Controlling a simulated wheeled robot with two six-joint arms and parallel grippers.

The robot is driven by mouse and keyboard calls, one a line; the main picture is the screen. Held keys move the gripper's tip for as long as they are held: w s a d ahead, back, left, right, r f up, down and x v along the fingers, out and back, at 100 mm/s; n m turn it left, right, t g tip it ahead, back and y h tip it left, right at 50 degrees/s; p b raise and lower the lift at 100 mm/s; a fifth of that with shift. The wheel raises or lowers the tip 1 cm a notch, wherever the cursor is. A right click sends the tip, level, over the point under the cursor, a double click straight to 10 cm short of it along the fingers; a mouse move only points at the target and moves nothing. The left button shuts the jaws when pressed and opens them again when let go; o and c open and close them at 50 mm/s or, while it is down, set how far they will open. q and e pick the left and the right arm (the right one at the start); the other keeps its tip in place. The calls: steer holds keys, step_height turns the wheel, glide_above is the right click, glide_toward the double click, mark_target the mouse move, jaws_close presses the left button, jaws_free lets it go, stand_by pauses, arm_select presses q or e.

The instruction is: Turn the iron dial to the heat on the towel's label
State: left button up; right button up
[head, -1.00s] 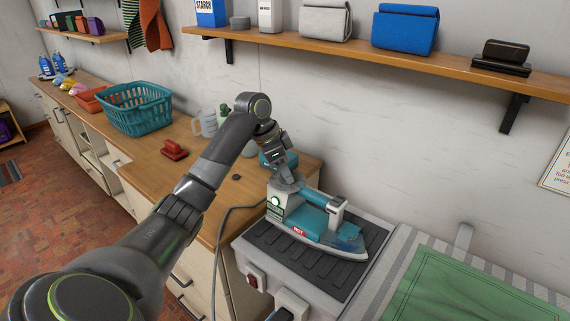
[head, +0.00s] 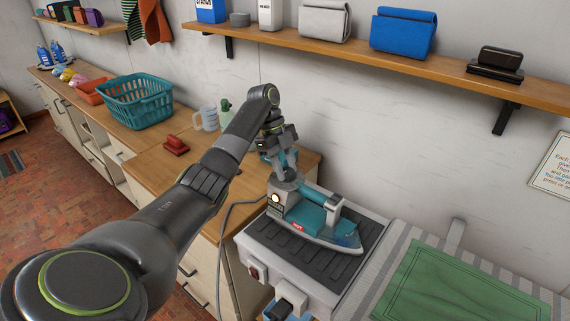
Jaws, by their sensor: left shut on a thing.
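The teal and grey iron (head: 312,222) sits on a dark ribbed rest on a white stand, with a red "HOT" tag on its side. A small lamp (head: 276,198) at its rear glows pale yellow-white. My left gripper (head: 288,177) points down onto the iron's rear top and is shut on the dial there. The fingers hide most of the dial, so its setting cannot be read. A green towel (head: 440,279) lies flat on the striped ironing board at the lower right; no label on it can be made out. My right gripper is not in view.
A grey cord (head: 228,222) runs down beside the stand (head: 285,285). The wooden counter (head: 150,168) holds a red object, jugs and a teal basket (head: 137,101). A shelf (head: 380,53) runs above. A partly cut-off notice (head: 553,168) hangs at right.

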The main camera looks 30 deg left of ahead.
arm_select(q)
steer(key=m+p, duration=0.1)
steer(key=m+g, duration=0.1)
steer(key=shift+w+r+m+p, duration=0.1)
steer(key=shift+r+m+p, duration=0.15)
steer(key=shift+m+p, duration=0.15)
steer(key=shift+d+m+g+y+p, duration=0.1)
steer(key=shift+m+g+y+p, duration=0.25)
steer(key=shift+m, duration=0.55)
steer(key=m, duration=0.1)
steer(key=m+g, duration=0.1)
steer(key=shift+w+f+m+y, duration=0.1)
steer(key=shift+f+m+y, duration=0.05)
steer(key=shift+m+y, duration=0.15)
steer(key=shift+d+m+g+y, duration=0.1)
steer(key=shift+m+g+y, duration=0.4)
steer(key=shift+m, duration=1.5)
steer(key=shift+y, duration=0.25)
steer(key=o, duration=1)
